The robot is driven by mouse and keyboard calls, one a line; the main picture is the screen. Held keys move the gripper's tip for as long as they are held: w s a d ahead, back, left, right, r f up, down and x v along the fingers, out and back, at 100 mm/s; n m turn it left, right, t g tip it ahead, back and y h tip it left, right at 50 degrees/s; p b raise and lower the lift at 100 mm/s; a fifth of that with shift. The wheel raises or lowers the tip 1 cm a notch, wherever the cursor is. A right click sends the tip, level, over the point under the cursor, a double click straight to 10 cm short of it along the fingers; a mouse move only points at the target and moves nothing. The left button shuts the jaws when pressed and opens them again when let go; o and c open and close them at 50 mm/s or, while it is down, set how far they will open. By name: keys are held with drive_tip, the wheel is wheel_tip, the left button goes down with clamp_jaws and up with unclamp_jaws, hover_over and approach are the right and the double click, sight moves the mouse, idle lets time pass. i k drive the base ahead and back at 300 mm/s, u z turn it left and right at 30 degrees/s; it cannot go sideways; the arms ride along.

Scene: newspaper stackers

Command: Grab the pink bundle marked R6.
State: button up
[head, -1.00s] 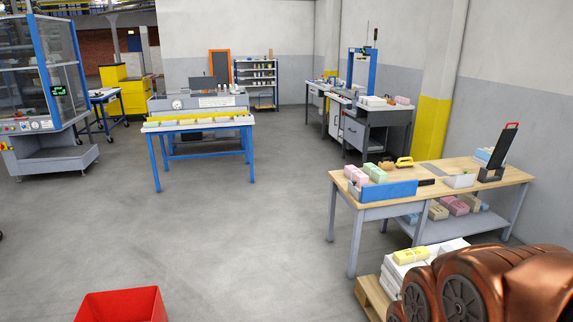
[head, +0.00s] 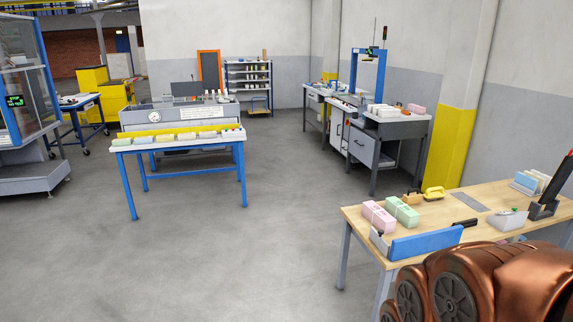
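A pink bundle (head: 379,217) lies on the wooden workbench (head: 356,218) at the right, behind a blue guard plate and beside a green bundle (head: 401,210). Another pink bundle (head: 416,109) lies on the grey bench at the back right. No marking can be read on either at this size, so I cannot tell which one is R6. My copper-coloured arm (head: 515,285) fills the lower right corner. My gripper is not in view.
A blue-legged table (head: 128,146) with several small bundles stands ahead to the left. A grey machine cabinet (head: 30,179) is at the far left. The grey floor between the table and the workbench is clear.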

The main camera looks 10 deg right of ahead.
sight(377, 216)
drive_tip(key=i, duration=2.65)
drive_tip(key=z, duration=0.75)
